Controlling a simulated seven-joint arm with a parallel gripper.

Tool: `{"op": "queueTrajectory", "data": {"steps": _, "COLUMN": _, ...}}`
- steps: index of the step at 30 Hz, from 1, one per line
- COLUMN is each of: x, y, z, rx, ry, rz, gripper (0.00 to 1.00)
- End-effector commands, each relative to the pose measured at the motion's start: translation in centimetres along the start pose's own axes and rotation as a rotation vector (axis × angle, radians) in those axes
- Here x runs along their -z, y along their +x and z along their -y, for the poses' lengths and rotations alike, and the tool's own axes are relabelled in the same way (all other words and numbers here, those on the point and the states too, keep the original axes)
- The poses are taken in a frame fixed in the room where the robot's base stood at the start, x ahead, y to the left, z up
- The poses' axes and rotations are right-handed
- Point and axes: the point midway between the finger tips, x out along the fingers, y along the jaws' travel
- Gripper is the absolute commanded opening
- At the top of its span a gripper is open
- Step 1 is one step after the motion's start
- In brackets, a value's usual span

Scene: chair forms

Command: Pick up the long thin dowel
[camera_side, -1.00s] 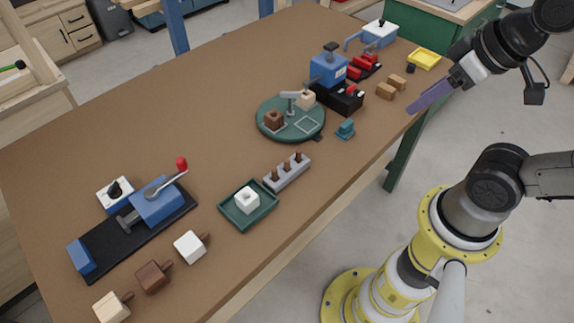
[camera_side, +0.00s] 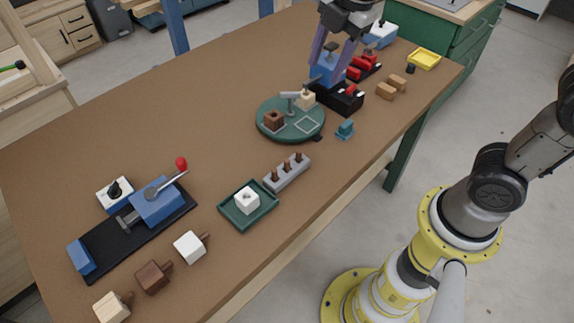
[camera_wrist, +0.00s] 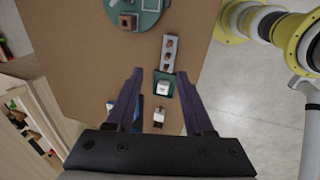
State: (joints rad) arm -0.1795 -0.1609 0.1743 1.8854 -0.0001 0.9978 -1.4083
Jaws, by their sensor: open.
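A grey rack (camera_side: 284,176) near the table's right edge holds three upright brown dowels (camera_side: 287,164). The rack (camera_wrist: 165,66) also shows in the wrist view, beyond my fingertips. I cannot tell from their size which dowel is the long thin one. My gripper (camera_side: 327,74) has two purple fingers, spread apart and empty. In the side view it hangs above the table's far part, in front of the blue press. In the wrist view the open fingers (camera_wrist: 159,74) frame the green tray.
A green tray (camera_side: 233,219) with a white block (camera_side: 247,200) sits beside the rack. A green turntable (camera_side: 269,105) with blocks and a blue press (camera_side: 326,68) stand farther back. A blue clamp (camera_side: 156,205) and several handled blocks lie nearer. The middle of the brown table (camera_side: 120,130) is clear.

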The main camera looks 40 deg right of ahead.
Motion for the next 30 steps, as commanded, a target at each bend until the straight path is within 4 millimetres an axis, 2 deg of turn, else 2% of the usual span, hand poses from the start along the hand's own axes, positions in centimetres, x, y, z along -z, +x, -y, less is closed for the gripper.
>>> {"op": "queueTrajectory", "data": {"steps": 1, "x": 1.1, "y": 1.9, "z": -1.1, "rx": 0.046, "ry": -0.073, "rz": 0.001, "gripper": 0.53}}
{"op": "queueTrajectory", "data": {"steps": 3, "x": 2.5, "y": 4.2, "z": -2.1, "rx": 0.095, "ry": -0.151, "rz": 0.000, "gripper": 0.53}}
{"op": "queueTrajectory", "data": {"steps": 9, "x": 5.1, "y": 9.5, "z": -2.6, "rx": 0.208, "ry": -0.223, "rz": 0.006, "gripper": 0.53}}
{"op": "queueTrajectory", "data": {"steps": 15, "x": 5.9, "y": 11.7, "z": -1.6, "rx": 0.251, "ry": -0.246, "rz": 0.010, "gripper": 0.53}}
{"op": "queueTrajectory", "data": {"steps": 24, "x": 5.7, "y": 16.9, "z": -0.2, "rx": 0.251, "ry": -0.243, "rz": 0.011, "gripper": 0.53}}
{"op": "queueTrajectory", "data": {"steps": 30, "x": 5.6, "y": 19.0, "z": 0.3, "rx": 0.248, "ry": -0.243, "rz": 0.010, "gripper": 0.53}}
